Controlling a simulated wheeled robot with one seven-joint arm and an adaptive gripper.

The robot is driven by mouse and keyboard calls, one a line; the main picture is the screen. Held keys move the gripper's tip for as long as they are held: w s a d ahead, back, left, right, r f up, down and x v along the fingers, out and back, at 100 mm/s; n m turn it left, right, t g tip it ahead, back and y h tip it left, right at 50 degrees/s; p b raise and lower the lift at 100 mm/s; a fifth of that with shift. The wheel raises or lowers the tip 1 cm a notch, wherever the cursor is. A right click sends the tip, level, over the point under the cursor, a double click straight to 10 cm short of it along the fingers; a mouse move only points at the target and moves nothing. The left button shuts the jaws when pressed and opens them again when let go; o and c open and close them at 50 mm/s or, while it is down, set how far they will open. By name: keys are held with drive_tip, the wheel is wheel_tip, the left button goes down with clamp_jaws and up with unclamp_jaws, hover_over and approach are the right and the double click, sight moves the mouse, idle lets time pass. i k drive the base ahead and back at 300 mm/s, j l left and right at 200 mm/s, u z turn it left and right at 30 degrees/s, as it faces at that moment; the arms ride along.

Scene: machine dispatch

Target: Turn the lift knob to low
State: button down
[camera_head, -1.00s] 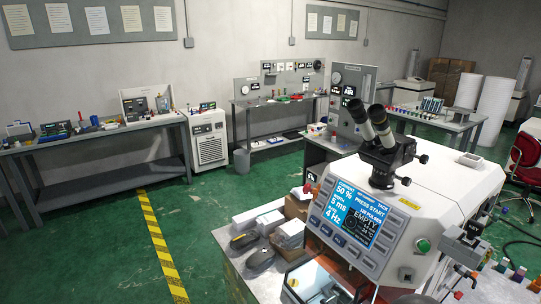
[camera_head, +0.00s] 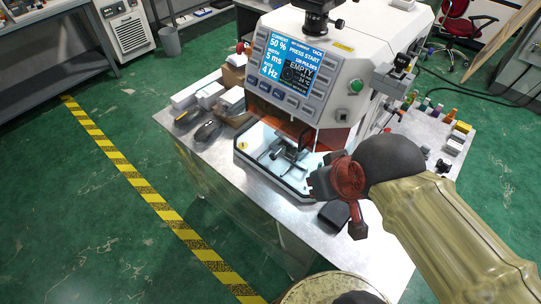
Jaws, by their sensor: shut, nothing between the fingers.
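A white bench machine (camera_head: 335,75) stands on a metal-topped table. Its blue screen (camera_head: 287,67) reads 50 %, 5 ms, 4 Hz, PRESS START and EMPTY. Its lit front chamber (camera_head: 245,160) holds a small dark stage mechanism (camera_head: 285,150). I cannot make out a labelled lift knob or its setting; small dark fittings show in the chamber and on the machine's right side. My arm comes in from the lower right. My gripper (camera_head: 318,184), dark and partly seen, is shut and empty in front of the chamber's right edge, apart from the stage mechanism.
White boxes (camera_head: 207,94) and dark items (camera_head: 207,132) lie left of the machine. Several small coloured parts (camera_head: 437,109) stand on the right of the tabletop (camera_head: 378,253). A green button (camera_head: 356,86) is on the machine.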

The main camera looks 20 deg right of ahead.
sight(273, 157)
drive_tip(key=i+j+z, duration=0.1)
drive_tip(key=z, duration=0.3)
drive_tip(key=j+z, duration=0.3)
drive_tip(key=z, duration=0.15)
drive_tip(key=i+j+z, duration=0.1)
drive_tip(key=j+z, duration=0.15)
drive_tip(key=z, duration=0.15)
